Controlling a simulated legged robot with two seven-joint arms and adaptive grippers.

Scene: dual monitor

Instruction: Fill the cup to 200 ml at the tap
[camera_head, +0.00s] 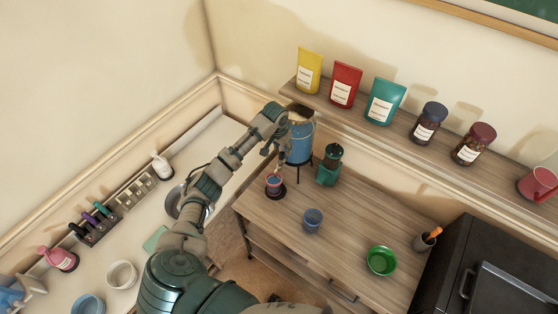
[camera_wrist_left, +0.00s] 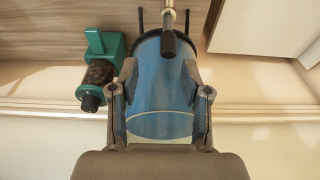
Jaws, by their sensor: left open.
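A blue water tank (camera_head: 300,143) on a dark stand is at the back of the wooden counter. Its tap (camera_wrist_left: 169,30), with a dark handle, shows at the top of the left wrist view. A small blue and reddish cup (camera_head: 273,181) stands on a dark round base at the tank's front left; its fill level is too small to read. My left gripper (camera_head: 281,147) is at the tank's front, above this cup. In the left wrist view its open fingers (camera_wrist_left: 160,72) flank the tank's front, just short of the tap handle, holding nothing. My right gripper is not in view.
A blue cup (camera_head: 312,219) and a green bowl (camera_head: 381,261) stand on the wooden counter (camera_head: 345,228). A green grinder (camera_head: 329,168) stands close right of the tank. A shelf (camera_head: 400,122) with bags and jars runs behind. The counter between cup and bowl is clear.

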